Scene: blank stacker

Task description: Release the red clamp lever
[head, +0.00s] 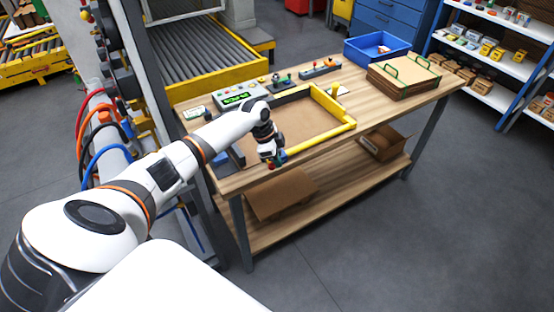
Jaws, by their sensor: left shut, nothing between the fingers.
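My left gripper (274,160) is at the front left corner of the yellow frame (318,139) on the wooden workbench (390,113). Its fingers point down and are shut with nothing between them. A small red part (270,165) shows right by the fingertips at the bench's front edge; it may be the red clamp lever, but it is mostly hidden by the gripper. I cannot tell whether the fingers touch it or how the lever is set. My right gripper is out of view.
A blue bin (377,47) and stacked boards with green handles (404,74) are at the far right end. A roller conveyor (200,60) lies behind. Cardboard boxes are on the lower shelf.

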